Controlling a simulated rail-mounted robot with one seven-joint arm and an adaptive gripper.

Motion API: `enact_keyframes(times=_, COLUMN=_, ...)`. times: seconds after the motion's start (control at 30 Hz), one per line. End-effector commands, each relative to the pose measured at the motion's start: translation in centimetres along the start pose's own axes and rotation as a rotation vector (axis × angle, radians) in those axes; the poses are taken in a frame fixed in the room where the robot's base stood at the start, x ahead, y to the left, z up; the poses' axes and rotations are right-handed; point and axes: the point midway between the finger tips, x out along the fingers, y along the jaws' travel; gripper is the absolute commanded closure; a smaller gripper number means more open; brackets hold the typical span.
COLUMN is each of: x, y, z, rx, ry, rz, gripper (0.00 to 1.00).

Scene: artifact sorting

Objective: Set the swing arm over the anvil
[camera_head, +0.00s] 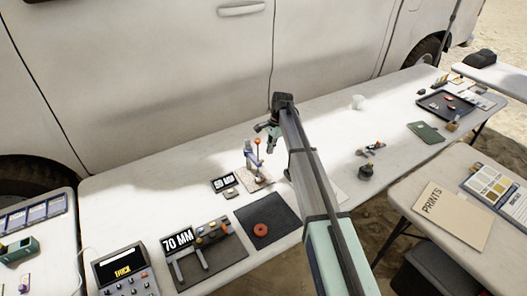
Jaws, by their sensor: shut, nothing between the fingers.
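A small bench fixture (251,157) stands on a pale plate (254,184) near the middle of the long white table. It has a blue-grey upright and a thin rod topped by an orange knob (257,141). I take the upright part to be the swing arm; a small pale piece low on the plate may be the anvil, but it is too small to be sure. My gripper (266,131) is shut and empty, just above and right of the fixture, near the knob. I cannot tell whether it touches the knob. My arm hides the table behind it.
A "50 MM" sign (224,183) stands left of the fixture. A dark mat (285,222) with a red ring (260,229) and a "70 MM" tool board (228,257) lie in front. The van's side (150,90) borders the table.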

Motion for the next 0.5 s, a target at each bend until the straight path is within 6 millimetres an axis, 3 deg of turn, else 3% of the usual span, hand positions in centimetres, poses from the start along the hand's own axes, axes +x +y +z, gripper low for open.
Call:
enact_keyframes(times=0.2, x=-4.8, y=-0.1, z=0.1, rx=-0.002, ry=0.002, rz=-0.005, gripper=1.0)
enact_keyframes(times=0.5, x=-9.0, y=0.1, z=0.2, rx=-0.002, ry=0.002, rz=-0.003, gripper=1.0)
